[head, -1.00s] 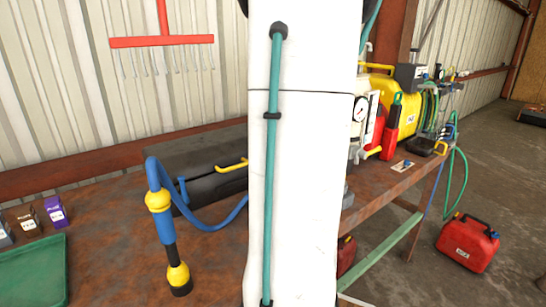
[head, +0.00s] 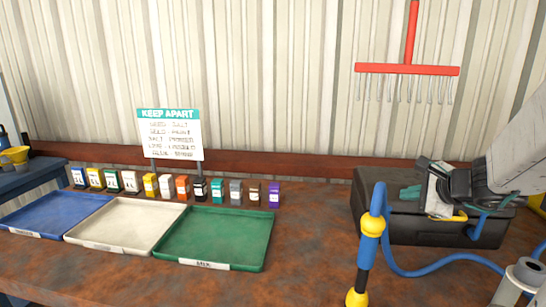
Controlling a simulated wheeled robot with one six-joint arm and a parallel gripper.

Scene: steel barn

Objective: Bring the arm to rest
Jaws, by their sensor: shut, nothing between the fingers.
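My arm comes in from the right edge of the head view. My gripper (head: 412,191) is in front of the black case (head: 436,226) on the bench, with its teal tips pointing left. The jaws are shut and hold nothing. Part of the case is hidden behind the gripper. I cannot tell whether the gripper touches the case or hangs in front of it.
A blue hose tool with yellow collars (head: 372,226) stands near the gripper. Blue (head: 50,212), white (head: 125,226) and green (head: 213,238) trays lie left, with several small boxes behind. A KEEP APART sign (head: 170,133) stands behind them. Bare bench (head: 310,240) lies between.

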